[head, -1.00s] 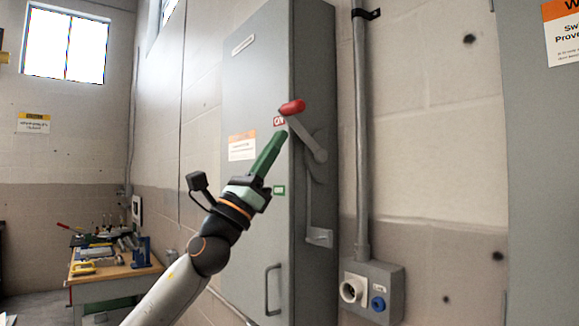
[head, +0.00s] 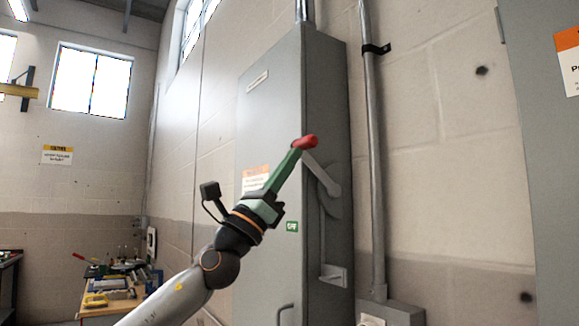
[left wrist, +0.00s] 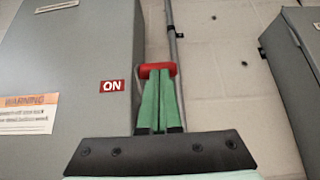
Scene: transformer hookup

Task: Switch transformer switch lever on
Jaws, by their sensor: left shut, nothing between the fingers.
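The switch lever (head: 322,174) is a grey arm with a red knob (head: 306,142) on the right side of the tall grey switch box (head: 270,120). The lever slants up toward the left, with its knob at the upper end. My left gripper (head: 298,150) is shut and empty, its green fingertips at the red knob. In the left wrist view the red knob (left wrist: 155,70) shows just beyond the closed green fingers (left wrist: 161,100); I cannot tell whether they touch. A red ON label (left wrist: 112,86) is left of the fingers there. A green OFF label (head: 292,226) is lower on the box.
A vertical conduit (head: 376,150) runs up the wall right of the box. Another grey cabinet (head: 545,200) stands at the far right. A workbench with tools (head: 112,290) is at the lower left. The wall between conduit and right cabinet is free.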

